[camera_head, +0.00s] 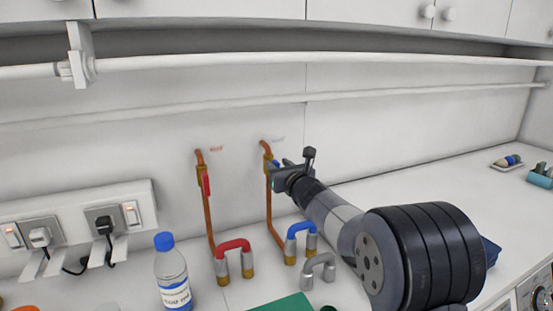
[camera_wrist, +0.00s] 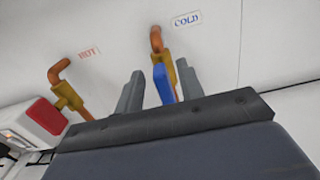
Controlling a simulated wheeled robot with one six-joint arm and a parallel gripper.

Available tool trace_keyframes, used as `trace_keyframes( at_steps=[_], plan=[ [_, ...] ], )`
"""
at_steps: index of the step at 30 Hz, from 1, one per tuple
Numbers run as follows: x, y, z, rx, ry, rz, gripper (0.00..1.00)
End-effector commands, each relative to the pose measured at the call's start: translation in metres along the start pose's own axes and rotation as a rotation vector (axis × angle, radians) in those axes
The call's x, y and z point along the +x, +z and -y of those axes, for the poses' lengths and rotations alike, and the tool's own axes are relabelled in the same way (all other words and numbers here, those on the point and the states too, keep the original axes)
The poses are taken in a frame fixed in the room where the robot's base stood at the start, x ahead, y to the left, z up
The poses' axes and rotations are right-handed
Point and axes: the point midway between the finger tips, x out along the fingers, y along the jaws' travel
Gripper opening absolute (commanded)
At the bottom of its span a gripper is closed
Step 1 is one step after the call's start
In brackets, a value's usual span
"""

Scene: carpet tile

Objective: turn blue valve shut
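The blue valve handle (camera_wrist: 163,84) sits on a brass valve body on the copper pipe (camera_head: 268,205) under a COLD label (camera_wrist: 187,19). In the wrist view it lies roughly along the pipe. In the head view only a bit of blue (camera_head: 276,163) shows beside my gripper (camera_head: 277,172), which hides the rest. In the wrist view the fingers of my gripper (camera_wrist: 160,88) stand apart on either side of the handle. The right finger is close to the handle; a gap shows on the left. I cannot tell whether either finger touches it.
The hot pipe (camera_head: 207,215) with a red handle (camera_head: 206,186) stands to the left. Below are red (camera_head: 233,244), blue (camera_head: 301,227) and grey (camera_head: 318,263) U-shaped pieces. A bottle (camera_head: 172,278) and wall sockets (camera_head: 75,225) are at the left. The counter to the right is mostly clear.

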Motion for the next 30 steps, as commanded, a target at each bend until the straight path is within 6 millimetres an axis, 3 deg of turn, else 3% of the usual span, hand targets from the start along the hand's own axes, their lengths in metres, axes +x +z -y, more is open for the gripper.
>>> trace_keyframes(
  at_steps=[6, 17, 30],
  plan=[
    [0.019, 0.001, 0.000, 0.002, 0.000, -0.001, 0.36],
    [0.022, 0.000, 0.000, 0.001, 0.000, 0.000, 0.36],
    [0.022, 0.000, 0.000, 0.001, 0.000, 0.000, 0.01]
  ],
)
